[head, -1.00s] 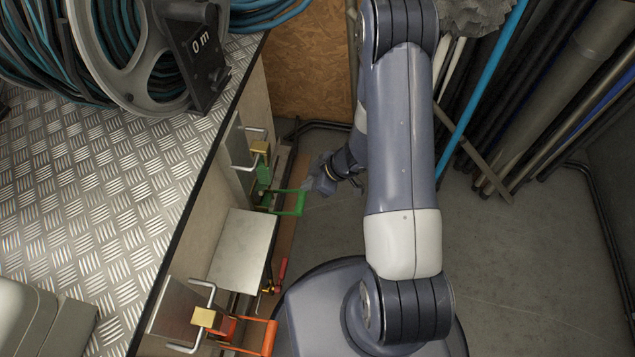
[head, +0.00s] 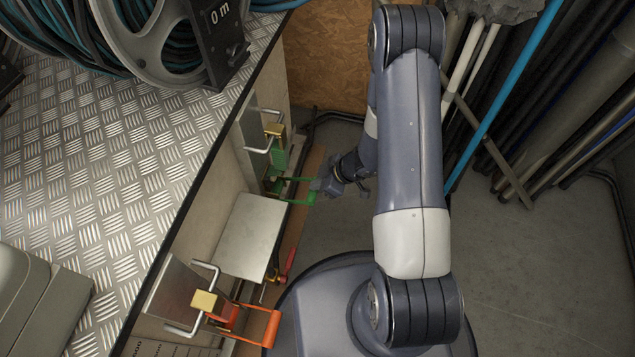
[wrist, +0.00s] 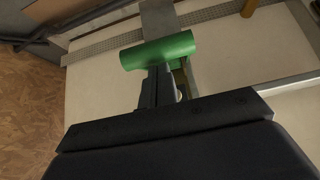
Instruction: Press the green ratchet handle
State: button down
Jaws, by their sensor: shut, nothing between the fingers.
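The green ratchet handle (head: 301,191) sticks out from the side of the bench in the head view, below a brass-coloured block. My gripper (head: 318,186) is at the handle's outer end and partly covers it. In the wrist view, the green handle's grip (wrist: 158,51) lies across the tips of my shut gripper (wrist: 158,72). The fingertips are at the near edge of the grip, touching it or very close; I cannot tell which. Nothing is between the fingers.
An orange handle (head: 262,325) and a red lever (head: 287,265) stick out nearer to me along the bench side. A metal plate (head: 250,235) lies between the two handles. Poles and pipes (head: 540,130) lean at the right. The floor (head: 545,265) there is clear.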

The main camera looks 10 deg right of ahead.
notch_tip(320, 180, down, 12)
jog(key=d+t+y+b, duration=0.1)
jog(key=d+y+b, duration=0.1)
jog(key=b, duration=0.6)
jog(key=shift+s+y, duration=0.4)
jog(key=shift+y, duration=0.1)
jog(key=shift+f, duration=0.2)
jog(key=shift+r, duration=0.1)
